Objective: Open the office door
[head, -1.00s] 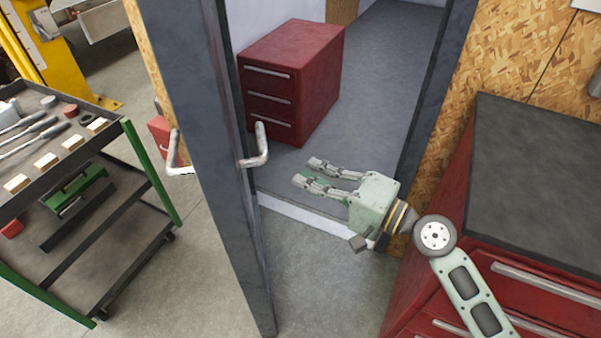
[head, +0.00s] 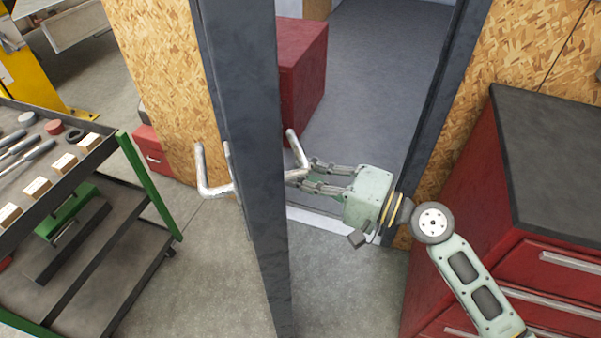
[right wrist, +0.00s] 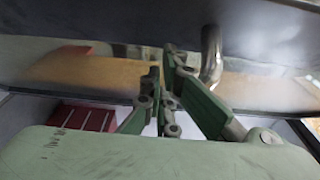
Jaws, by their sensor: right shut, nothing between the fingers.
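The office door (head: 245,130) is a dark grey slab standing ajar, seen nearly edge-on in the head view. It has a pale lever handle on its left face (head: 208,178) and another handle (head: 297,150) on its right face. My right gripper (head: 310,178) is shut and empty. Its fingertips are at the right-face handle, and whether they touch it is unclear. In the right wrist view, the shut fingers (right wrist: 162,85) point at the dark door face, with the handle (right wrist: 211,55) just right of the fingertips. My left gripper is out of view.
The doorway opens onto a grey floor (head: 375,90) with a red cabinet (head: 303,70) partly behind the door. A red cabinet with a dark top (head: 560,170) stands close on the right, near my arm. A tool cart (head: 150,190) stands on the left.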

